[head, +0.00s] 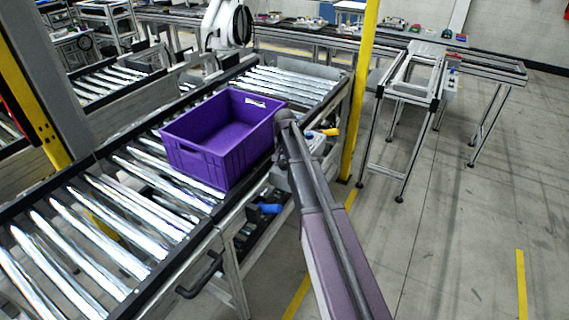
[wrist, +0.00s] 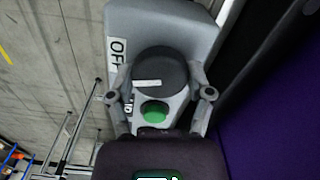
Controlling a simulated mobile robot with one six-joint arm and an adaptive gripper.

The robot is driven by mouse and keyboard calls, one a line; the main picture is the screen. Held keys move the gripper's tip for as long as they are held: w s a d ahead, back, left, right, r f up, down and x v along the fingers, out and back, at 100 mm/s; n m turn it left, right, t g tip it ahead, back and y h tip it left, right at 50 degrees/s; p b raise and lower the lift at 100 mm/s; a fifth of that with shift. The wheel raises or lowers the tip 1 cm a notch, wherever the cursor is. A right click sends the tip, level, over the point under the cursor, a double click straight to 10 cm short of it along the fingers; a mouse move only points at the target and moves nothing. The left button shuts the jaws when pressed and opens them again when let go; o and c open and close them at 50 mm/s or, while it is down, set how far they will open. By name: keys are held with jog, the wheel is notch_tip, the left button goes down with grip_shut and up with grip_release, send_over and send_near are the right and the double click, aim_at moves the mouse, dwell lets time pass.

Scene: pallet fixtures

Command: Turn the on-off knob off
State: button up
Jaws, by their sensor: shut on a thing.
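The on-off knob (wrist: 165,68) is a dark round knob with a short white mark lying nearly level across its near left side in the wrist view. It sits on a grey housing (wrist: 195,30). A white label (wrist: 116,48) reading "OF", its end hidden by the knob, is at its upper left. My gripper (wrist: 160,77) has a finger on each side of the knob and is shut on it. In the head view my arm reaches to the right side of the conveyor and hides the knob.
A green round part (wrist: 155,109) is just below the knob. A purple crate (head: 203,165) stands on the roller conveyor (head: 120,220), close to my arm's end. A yellow post (head: 362,90) rises behind it. Open floor (head: 470,200) lies to the right.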

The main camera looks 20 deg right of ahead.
jog(key=shift+m, duration=1.4)
jog(key=o, duration=1.1)
jog(key=shift+o, duration=0.2)
